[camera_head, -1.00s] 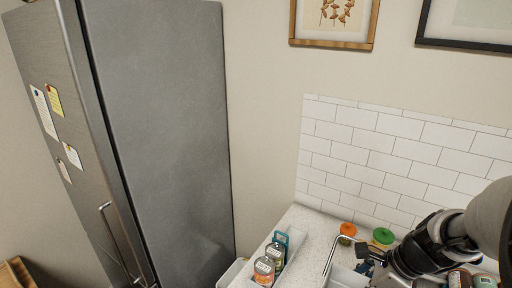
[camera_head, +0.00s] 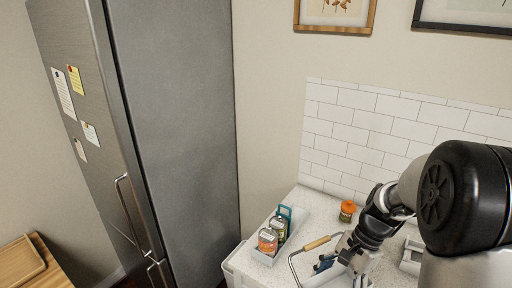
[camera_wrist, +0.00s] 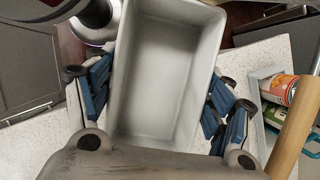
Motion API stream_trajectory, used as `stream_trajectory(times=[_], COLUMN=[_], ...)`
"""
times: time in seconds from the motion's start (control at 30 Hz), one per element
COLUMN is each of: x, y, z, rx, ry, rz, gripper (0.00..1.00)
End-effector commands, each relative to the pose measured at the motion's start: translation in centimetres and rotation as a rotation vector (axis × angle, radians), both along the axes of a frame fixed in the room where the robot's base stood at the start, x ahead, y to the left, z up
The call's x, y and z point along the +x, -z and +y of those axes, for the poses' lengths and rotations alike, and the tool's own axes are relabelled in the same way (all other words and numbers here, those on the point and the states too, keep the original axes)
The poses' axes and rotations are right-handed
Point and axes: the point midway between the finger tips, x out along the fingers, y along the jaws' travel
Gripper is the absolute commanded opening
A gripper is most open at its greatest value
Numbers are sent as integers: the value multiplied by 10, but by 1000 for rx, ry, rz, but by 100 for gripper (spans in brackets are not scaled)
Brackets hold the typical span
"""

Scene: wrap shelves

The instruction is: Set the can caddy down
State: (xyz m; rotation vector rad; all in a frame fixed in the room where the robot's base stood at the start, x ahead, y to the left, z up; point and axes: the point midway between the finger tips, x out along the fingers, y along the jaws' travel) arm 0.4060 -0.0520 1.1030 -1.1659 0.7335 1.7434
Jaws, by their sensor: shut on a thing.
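The can caddy (camera_wrist: 168,75) is a pale, empty, open rectangular bin filling the middle of the wrist view. Its wooden bar handle (camera_head: 321,242) on a bent metal wire shows in the head view, and the bar (camera_wrist: 296,128) also crosses the right of the wrist view. My gripper (camera_wrist: 160,105) is shut on the caddy, with blue-padded fingers along its two long sides. In the head view my gripper (camera_head: 328,264) is at the lower edge, partly cut off. The caddy's underside is hidden, so I cannot tell whether it touches the counter.
A grey tray (camera_head: 262,257) with cans (camera_head: 268,240) and a teal-handled item stands left of the caddy on the speckled counter (camera_head: 297,206). An orange-lidded jar (camera_head: 347,211) stands near the tiled wall (camera_head: 345,130). The fridge (camera_head: 180,130) is at left.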

Motion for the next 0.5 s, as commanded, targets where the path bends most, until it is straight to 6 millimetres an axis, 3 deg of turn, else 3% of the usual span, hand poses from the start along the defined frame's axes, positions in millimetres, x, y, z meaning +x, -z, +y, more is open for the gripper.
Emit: stream_trajectory(times=[0.03,0.23,0.4,0.5], x=[5,19,25,26], y=[19,60,77,79], z=[11,39,49,51], rx=[1,-2,-2,-2], ry=[-163,-785,-1062,-1120], rz=[4,2,-1,-1], gripper=[40,40,40,40])
